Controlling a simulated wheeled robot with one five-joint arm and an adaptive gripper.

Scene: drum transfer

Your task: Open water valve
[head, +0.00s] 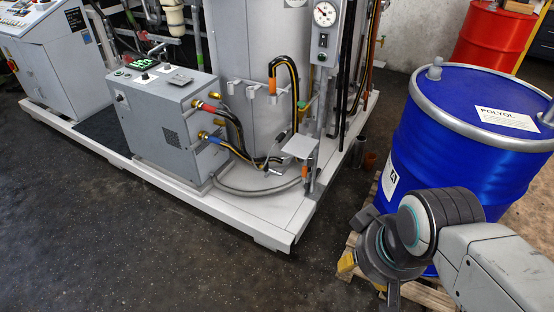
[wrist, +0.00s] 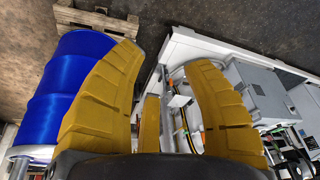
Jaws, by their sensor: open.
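No part is clearly marked as the water valve, and I cannot tell which fitting it is. In the head view, hose fittings with a red ring (head: 197,104) and a blue ring (head: 203,135) sit on the right side of a grey control box (head: 165,112). A small green and yellow fitting (head: 305,104) is by the grey column to the right. My gripper (head: 368,280) is at the lower right, in front of the blue drum and away from these fittings. In the wrist view, its yellow fingers (wrist: 162,62) are spread, with nothing between them.
The blue drum (head: 462,125) labelled POLYOL stands on a wooden pallet (head: 428,295) beside my arm. A white skid frame (head: 230,215) carries the machine, hoses and gauge (head: 325,14). A red drum (head: 492,40) is behind. Dark floor (head: 120,235) is clear in front.

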